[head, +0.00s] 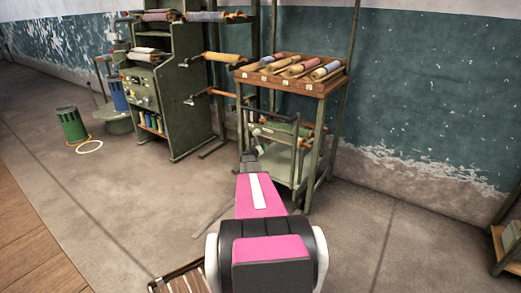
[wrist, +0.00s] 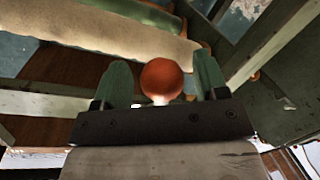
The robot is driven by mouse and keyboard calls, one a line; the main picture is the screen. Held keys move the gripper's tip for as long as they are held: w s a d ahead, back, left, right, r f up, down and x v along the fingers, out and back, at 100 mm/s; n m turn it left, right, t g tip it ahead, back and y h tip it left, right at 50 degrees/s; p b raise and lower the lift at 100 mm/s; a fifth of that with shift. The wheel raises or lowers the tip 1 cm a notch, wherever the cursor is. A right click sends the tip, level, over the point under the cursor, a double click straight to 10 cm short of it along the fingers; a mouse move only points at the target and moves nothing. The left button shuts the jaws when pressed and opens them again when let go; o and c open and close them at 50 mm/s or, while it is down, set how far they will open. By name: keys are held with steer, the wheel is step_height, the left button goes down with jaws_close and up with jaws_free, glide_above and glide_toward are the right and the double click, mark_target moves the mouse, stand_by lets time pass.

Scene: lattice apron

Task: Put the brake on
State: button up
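A round orange-red knob (wrist: 162,78) on a pale stem shows in the middle of the wrist view. It may be the brake's handle, but no label shows. My gripper (wrist: 162,72) is open, with one green finger on each side of the knob and a small gap on both sides. In the head view my gripper (head: 255,145) is at the left front of a green metal stand (head: 322,140), below its wooden top tray (head: 318,88). The knob cannot be made out for certain there, and the rest of the lever is hidden.
Several rolls (head: 297,68) lie in the stand's top tray. Left of it is a green machine cabinet (head: 188,115) with spools and rods sticking out. A green bin (head: 72,124) and a white ring (head: 89,147) are on the floor. The concrete floor (head: 130,200) at left is mostly clear.

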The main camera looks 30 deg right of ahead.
steer(key=v, duration=1)
steer(key=shift+s+a, duration=0.25)
steer(key=shift+a, duration=0.05)
steer(key=w+a+r+n+t+y, duration=0.15)
steer(key=a+y, duration=0.25)
steer(key=a, duration=0.6)
steer(key=w+a+r+n+t+y, duration=0.1)
steer(key=a+r+n+t+y, duration=0.25)
steer(key=a, duration=0.65)
steer(key=s+a+n+g+y, duration=0.1)
steer(key=s+a+y, duration=0.2)
steer(key=a, duration=0.5)
steer(key=s+a+g+y, duration=0.1)
steer(key=s+a+y, duration=0.25)
steer(key=a, duration=0.35)
steer(key=s+a+g, duration=0.3)
steer(key=s+a, duration=0.1)
steer(key=s, duration=0.4)
steer(key=s+a+r+g, duration=0.1)
steer(key=s+a+g, duration=0.3)
steer(key=s, duration=0.4)
steer(key=s+a+r+m+g, duration=0.1)
steer(key=s+a+g, duration=0.3)
steer(key=s, duration=0.5)
steer(key=shift+a+r, duration=0.25)
steer(key=shift+a, duration=0.5)
